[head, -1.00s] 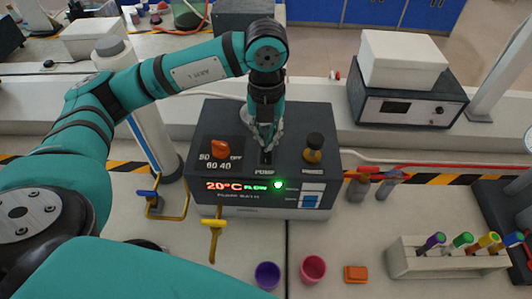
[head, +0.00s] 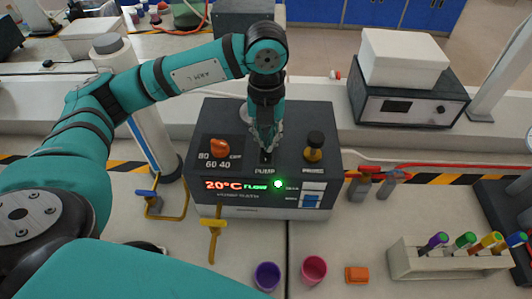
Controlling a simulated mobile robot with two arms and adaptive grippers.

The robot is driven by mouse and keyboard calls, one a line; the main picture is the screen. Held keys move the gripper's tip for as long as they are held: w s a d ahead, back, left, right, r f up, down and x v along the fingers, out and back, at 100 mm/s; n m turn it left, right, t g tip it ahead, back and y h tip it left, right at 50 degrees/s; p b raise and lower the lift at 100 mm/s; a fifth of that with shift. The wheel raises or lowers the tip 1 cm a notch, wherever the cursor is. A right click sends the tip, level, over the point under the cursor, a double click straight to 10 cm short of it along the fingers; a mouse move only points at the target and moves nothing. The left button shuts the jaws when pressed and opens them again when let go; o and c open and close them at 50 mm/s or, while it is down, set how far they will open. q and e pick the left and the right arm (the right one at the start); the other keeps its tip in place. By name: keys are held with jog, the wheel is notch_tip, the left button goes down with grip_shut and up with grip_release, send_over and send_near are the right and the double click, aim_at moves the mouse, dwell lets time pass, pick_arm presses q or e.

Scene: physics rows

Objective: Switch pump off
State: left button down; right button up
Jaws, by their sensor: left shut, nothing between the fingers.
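The dark pump unit (head: 240,187) stands on the bench in the middle of the head view. Its front display (head: 236,186) reads 20°C in red and FLOW in green, with a green light (head: 278,184) lit beside it. My left gripper (head: 266,150) is shut and empty, pointing down at the top panel just above the PUMP label. It covers most of the pump switch (head: 265,158), so I cannot tell the switch's position or whether the fingers touch it. An orange dial (head: 219,147) is left of the gripper. My right gripper is not in view.
A brass knob with a black top (head: 314,146) stands right of the gripper. Purple (head: 267,276) and pink (head: 313,269) cups, an orange block (head: 357,274) and a tube rack (head: 450,264) are in front.

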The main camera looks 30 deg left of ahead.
pick_arm(q)
jog(key=shift+f+b, duration=0.65)
jog(key=shift+f, duration=0.1)
jog(key=shift+r, duration=0.15)
jog(key=shift+r+p, duration=0.5)
jog(key=shift+r, duration=0.05)
jog(key=shift+r+p, duration=1.6)
jog(key=shift+r, duration=1.25)
